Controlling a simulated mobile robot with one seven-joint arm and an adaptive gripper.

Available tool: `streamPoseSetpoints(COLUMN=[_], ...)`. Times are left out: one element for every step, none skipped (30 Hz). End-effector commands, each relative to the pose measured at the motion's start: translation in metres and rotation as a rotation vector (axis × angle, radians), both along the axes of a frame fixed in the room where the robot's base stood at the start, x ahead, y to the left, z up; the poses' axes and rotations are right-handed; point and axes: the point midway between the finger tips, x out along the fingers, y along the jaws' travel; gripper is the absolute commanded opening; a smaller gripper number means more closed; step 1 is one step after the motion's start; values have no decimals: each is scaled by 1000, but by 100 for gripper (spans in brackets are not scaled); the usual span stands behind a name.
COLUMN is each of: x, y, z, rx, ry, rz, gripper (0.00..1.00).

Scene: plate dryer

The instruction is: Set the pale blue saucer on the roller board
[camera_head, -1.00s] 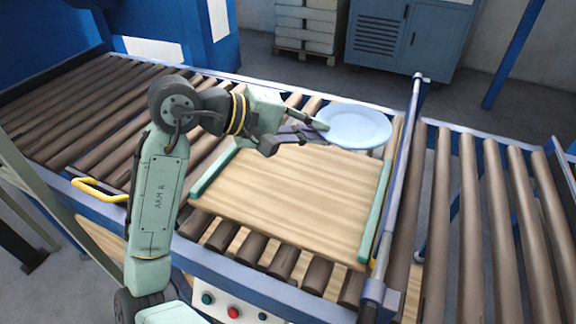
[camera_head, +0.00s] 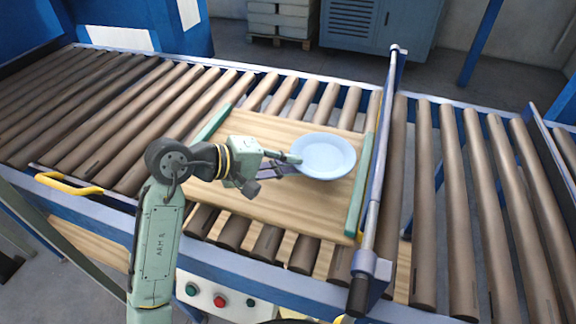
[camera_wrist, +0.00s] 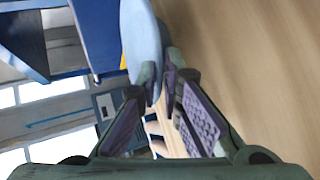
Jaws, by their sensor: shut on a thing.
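The pale blue saucer (camera_head: 326,154) is over the right half of the wooden roller board (camera_head: 265,200) in the head view, its face up. My gripper (camera_head: 288,165) is shut on the saucer's left rim. In the wrist view the saucer (camera_wrist: 142,40) shows edge-on between the fingertips (camera_wrist: 160,78), with the board's wood (camera_wrist: 250,60) to its right. The saucer appears to be above the board with a gap; whether any part of it touches the board I cannot tell.
Green strips edge the board at left (camera_head: 212,124) and right (camera_head: 358,190). A blue upright bar (camera_head: 385,150) stands just right of the board. Brown rollers (camera_head: 480,190) run on both sides. A control panel with buttons (camera_head: 218,300) is at the front.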

Motion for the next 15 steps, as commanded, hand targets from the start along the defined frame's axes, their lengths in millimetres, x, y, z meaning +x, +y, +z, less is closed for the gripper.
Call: streamPoseSetpoints(x=[0,0,0,0,0,0,0,0,0,0,0,0,0,0,0], y=[1,1,0,0,0,0,0,0,0,0,0,0,0,0,0], z=[-6,-9,-12,-13,-14,-14,-14,-14,-14,-14,-14,-15,-16,-15,-15], rx=[-2,-3,-2,-2,-2,-1,0,0,0,0,0,0,0,0,0], ry=[0,-1,0,0,-1,-2,-2,-2,-2,-2,-2,-2,-2,-1,-1], rz=[3,3,3,1,1,0,0,0,0,0,0,0,0,0,0], gripper=[0,0,0,0,0,0,0,0,0,0,0,0,0,9,12])
